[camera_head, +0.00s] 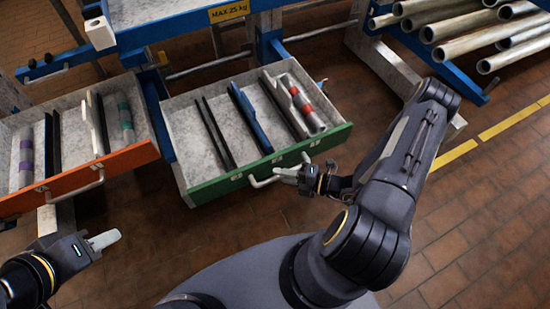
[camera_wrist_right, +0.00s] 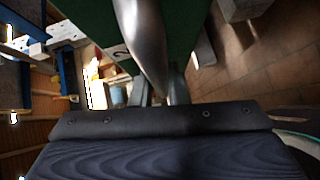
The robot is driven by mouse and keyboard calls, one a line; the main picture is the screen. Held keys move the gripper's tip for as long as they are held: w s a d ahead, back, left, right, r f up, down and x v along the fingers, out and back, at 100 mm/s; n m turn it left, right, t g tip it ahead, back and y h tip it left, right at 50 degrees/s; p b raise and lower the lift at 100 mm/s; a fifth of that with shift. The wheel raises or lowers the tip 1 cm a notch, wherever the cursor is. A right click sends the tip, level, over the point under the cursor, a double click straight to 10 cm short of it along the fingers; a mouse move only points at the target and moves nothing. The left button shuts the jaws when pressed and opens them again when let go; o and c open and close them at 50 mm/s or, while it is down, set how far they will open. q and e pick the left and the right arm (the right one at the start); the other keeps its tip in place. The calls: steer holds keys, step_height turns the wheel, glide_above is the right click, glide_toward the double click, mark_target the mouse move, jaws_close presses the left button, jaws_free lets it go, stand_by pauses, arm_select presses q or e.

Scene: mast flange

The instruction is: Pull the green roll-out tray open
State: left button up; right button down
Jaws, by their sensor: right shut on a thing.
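The green roll-out tray (camera_head: 262,166) stands pulled out, with its green front facing me and grey inner floor showing. A light bar handle (camera_head: 272,180) is fixed to its front. My right gripper (camera_head: 286,173) is shut on the handle near its right end. In the right wrist view the metal handle (camera_wrist_right: 143,45) runs down between the fingers (camera_wrist_right: 158,92), with the green front (camera_wrist_right: 95,20) behind it. My left gripper (camera_head: 104,239) is at the lower left, away from both trays, and its finger gap does not show clearly.
An orange-fronted tray (camera_head: 80,180) also stands out on the left, holding several bars and rolls. The green tray holds dark, blue and red-banded pieces (camera_head: 302,103). Metal pipes (camera_head: 465,40) lie on a rack at the upper right. Brown tiled floor (camera_head: 470,220) is open at right.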

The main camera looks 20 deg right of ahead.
steer(key=s, duration=0.9)
steer(key=shift+d+p, duration=0.2)
steer(key=shift+p, duration=0.1)
steer(key=shift+s, duration=0.1)
steer(key=c, duration=1.4)
jaws_free()
steer(key=p+v, duration=0.1)
steer(key=v, duration=0.6)
steer(key=shift+s+d, duration=0.3)
